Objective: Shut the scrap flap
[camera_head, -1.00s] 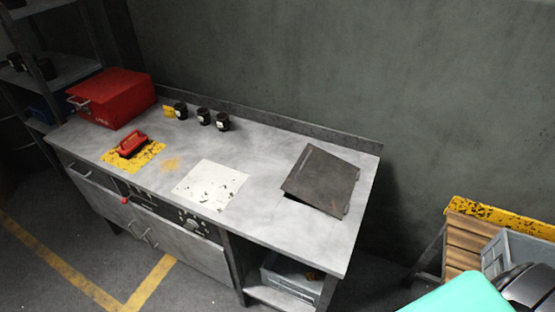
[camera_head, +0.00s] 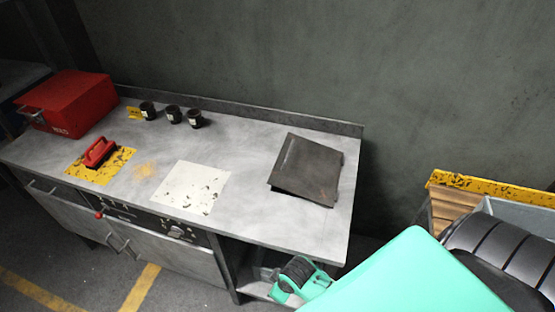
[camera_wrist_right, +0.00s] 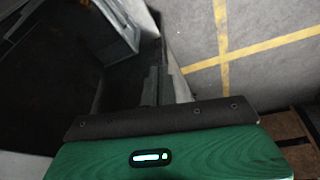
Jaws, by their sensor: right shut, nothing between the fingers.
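The scrap flap appears to be the dark grey metal plate (camera_head: 307,168) at the right end of the bench top in the head view. It is tilted, with its surface standing a little above the bench and a dark gap under its near edge. My right gripper (camera_head: 282,274) is in front of the bench's open lower bay, below and in front of the plate. It is shut and empty; its fingers also show in the right wrist view (camera_wrist_right: 152,88). The plate is not clearly identifiable in the wrist view. My left gripper is not in view.
The bench top (camera_head: 245,150) is clear around the plate. A white spotted sheet (camera_head: 190,187), a red-handled tool (camera_head: 101,152) on a yellow mat, black cups (camera_head: 172,115) and a red box (camera_head: 70,105) lie left. A yellow-edged wooden stand (camera_head: 448,202) is right.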

